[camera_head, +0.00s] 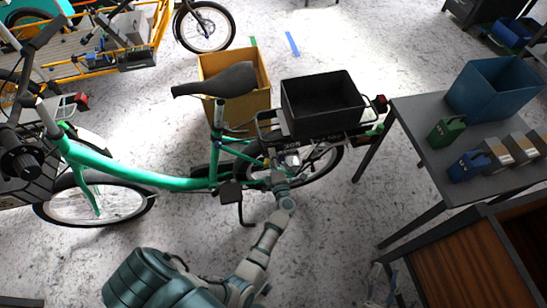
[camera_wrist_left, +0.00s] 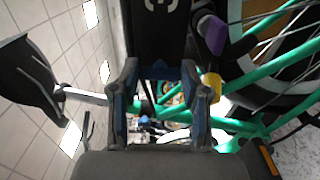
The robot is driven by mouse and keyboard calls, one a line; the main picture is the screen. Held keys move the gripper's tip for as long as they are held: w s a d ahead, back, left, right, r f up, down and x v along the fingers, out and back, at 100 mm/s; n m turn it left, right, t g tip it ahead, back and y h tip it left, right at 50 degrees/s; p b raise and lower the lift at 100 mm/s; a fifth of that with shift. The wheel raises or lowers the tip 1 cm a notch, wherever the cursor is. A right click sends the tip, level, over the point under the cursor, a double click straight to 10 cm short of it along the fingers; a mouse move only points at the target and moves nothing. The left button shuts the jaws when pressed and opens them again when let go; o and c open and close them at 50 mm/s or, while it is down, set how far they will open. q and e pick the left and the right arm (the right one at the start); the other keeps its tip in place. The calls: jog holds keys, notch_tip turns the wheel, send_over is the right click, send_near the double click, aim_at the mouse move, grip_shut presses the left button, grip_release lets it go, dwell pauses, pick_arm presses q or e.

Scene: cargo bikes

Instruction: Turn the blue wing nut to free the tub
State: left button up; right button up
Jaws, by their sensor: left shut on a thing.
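The black tub (camera_head: 322,103) sits on the rear rack of the green bike (camera_head: 140,172). My left gripper (camera_head: 278,172) reaches up to the rack's side, below the tub's near left corner. In the left wrist view, the left fingers (camera_wrist_left: 160,72) are shut on a small bluish part under a black surface, which appears to be the blue wing nut (camera_wrist_left: 160,70). The fingers hide most of it. A yellow part (camera_wrist_left: 211,86) and a purple part (camera_wrist_left: 212,34) are beside the right finger. My right gripper (camera_head: 384,284) is low in the head view, away from the bike; its opening is unclear.
A grey table (camera_head: 420,170) at right bears a blue bin (camera_head: 495,88), a green box (camera_head: 446,131) and a blue box (camera_head: 468,166). A cardboard box (camera_head: 250,105) stands behind the bike. The saddle (camera_head: 215,80) is left of the tub. A wooden cabinet (camera_head: 470,265) is at lower right.

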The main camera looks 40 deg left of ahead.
pick_arm(q)
jog(key=shift+s+f, duration=0.1)
jog(key=shift+f, duration=0.15)
jog(key=o, duration=1.1)
jog(key=shift+o, duration=0.2)
jog(key=shift+r, duration=0.1)
jog(key=v, duration=0.7)
jog(key=shift+d, duration=0.15)
jog(key=shift+s, duration=0.1)
